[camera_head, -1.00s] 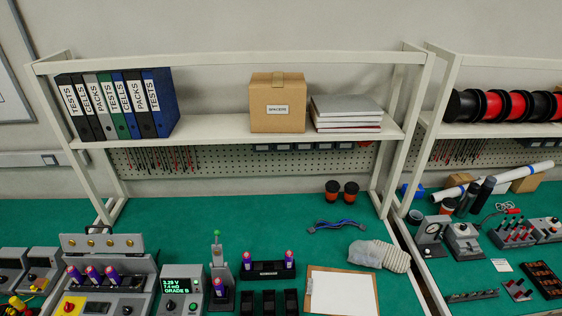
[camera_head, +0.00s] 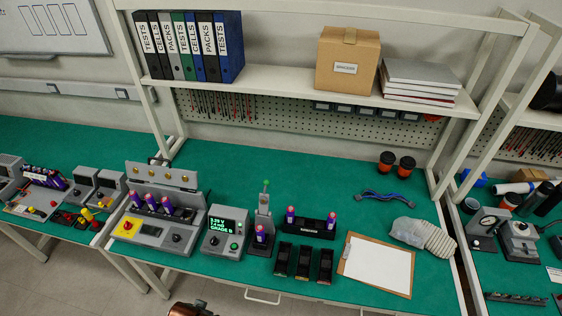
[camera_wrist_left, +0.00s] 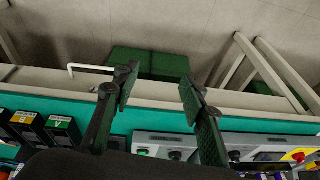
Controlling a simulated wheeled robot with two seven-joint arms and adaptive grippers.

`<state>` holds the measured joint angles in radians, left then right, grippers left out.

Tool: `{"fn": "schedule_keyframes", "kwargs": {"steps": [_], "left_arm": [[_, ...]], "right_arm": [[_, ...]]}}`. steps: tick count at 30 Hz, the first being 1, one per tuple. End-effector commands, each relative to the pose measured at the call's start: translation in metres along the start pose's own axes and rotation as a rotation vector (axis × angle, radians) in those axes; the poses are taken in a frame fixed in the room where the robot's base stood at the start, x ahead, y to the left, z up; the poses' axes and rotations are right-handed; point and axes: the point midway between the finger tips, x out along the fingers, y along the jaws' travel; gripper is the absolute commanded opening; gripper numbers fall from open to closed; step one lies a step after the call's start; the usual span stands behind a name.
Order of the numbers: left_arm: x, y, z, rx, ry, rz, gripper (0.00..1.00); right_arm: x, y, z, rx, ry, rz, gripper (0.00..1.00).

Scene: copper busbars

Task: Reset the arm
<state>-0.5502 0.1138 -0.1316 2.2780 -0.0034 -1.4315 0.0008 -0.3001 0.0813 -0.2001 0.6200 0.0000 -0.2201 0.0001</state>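My left gripper (camera_wrist_left: 157,93) shows in the left wrist view with its two dark fingers apart and nothing between them. It hangs by the front edge of the green-topped bench (camera_head: 330,172), with the floor and a green box (camera_wrist_left: 150,63) beyond. No gripper is recognisable in the head view, and my right gripper is not in view. A copper-brown rounded part (camera_head: 190,309) is cut off at the bottom edge of the head view; I cannot tell what it is.
On the bench stand a tester with a lit display (camera_head: 226,231), a grey multi-slot unit (camera_head: 150,235), black bins (camera_head: 303,263), a black holder with purple cells (camera_head: 311,226) and a clipboard (camera_head: 376,266). A shelf (camera_head: 290,88) rises behind. The bench's middle is clear.

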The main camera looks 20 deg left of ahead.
Motion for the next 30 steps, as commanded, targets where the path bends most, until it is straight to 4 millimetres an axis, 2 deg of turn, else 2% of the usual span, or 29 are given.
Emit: {"fn": "schedule_keyframes", "kwargs": {"steps": [1,5,8,11,15,17,21,25,27,30], "left_arm": [[0.017,0.002,0.004,0.002,-0.010,0.003,0.39],[0.058,0.007,0.014,0.008,-0.024,0.009,0.39],[0.098,0.012,0.028,0.013,-0.041,0.015,0.39],[0.149,0.019,0.051,0.022,-0.061,0.023,0.39],[0.226,0.030,0.099,0.036,-0.094,0.034,0.39],[0.255,0.034,0.122,0.043,-0.107,0.038,0.39],[0.312,0.043,0.185,0.059,-0.140,0.049,0.39],[0.350,0.049,0.248,0.075,-0.169,0.057,0.39],[0.363,0.051,0.280,0.082,-0.183,0.061,0.39],[0.373,0.051,0.316,0.092,-0.196,0.064,0.39]], "right_arm": [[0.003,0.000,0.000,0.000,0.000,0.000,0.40],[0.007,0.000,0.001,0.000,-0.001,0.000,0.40],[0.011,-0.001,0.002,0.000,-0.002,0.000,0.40],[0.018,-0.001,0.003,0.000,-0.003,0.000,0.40],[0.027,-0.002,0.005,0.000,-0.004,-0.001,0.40],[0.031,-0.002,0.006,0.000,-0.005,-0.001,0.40],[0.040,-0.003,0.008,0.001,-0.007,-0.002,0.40],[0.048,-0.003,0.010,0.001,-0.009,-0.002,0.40],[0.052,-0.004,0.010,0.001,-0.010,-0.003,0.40],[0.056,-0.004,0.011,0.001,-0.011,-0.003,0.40]]}}
